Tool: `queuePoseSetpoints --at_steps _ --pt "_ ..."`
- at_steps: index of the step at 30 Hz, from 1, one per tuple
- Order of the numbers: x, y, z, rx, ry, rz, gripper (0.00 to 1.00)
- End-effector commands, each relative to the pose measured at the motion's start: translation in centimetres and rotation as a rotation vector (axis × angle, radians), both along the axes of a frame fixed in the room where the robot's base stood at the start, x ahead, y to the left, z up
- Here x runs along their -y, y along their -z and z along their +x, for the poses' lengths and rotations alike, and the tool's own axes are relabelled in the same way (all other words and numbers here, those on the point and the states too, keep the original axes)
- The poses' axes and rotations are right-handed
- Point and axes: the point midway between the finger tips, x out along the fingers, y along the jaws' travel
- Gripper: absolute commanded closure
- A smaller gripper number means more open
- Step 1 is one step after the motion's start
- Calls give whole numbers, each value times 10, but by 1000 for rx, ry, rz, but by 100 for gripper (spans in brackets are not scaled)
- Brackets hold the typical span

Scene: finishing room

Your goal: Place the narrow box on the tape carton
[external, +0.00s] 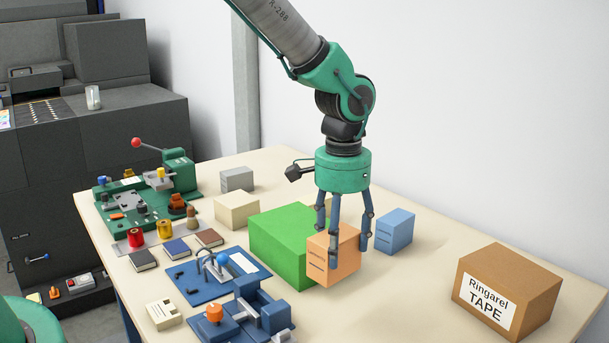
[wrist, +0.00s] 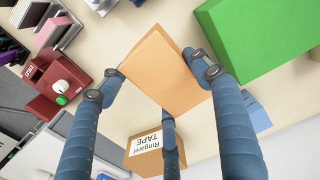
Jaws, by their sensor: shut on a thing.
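The narrow box looks to be the peach-orange box (external: 322,265), with dark lines on its front. My gripper (external: 343,245) points down with its blue fingers closed around this box, which also fills the middle of the wrist view (wrist: 165,75). I cannot tell whether the box touches the table. The tape carton (external: 535,287) is a brown box with a white label reading "Ringarel TAPE", on the table at the far right. It shows partly behind a finger in the wrist view (wrist: 145,161). Its visible top is bare.
A large green box (external: 278,245) stands immediately left of the held box, and a small blue box (external: 395,231) to its right. Cream (external: 237,211) and grey (external: 237,179) boxes stand farther back. Tools and fixtures crowd the table's left. The table between blue box and carton is clear.

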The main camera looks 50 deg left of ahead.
Motion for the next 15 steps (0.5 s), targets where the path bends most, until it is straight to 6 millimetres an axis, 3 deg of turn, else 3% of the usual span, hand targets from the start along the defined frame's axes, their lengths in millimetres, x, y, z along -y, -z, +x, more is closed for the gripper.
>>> queuePoseSetpoints --at_steps 8,15 --pt "3 -3 2 0 35 0 67" --pt "18 -14 14 0 204 0 67"
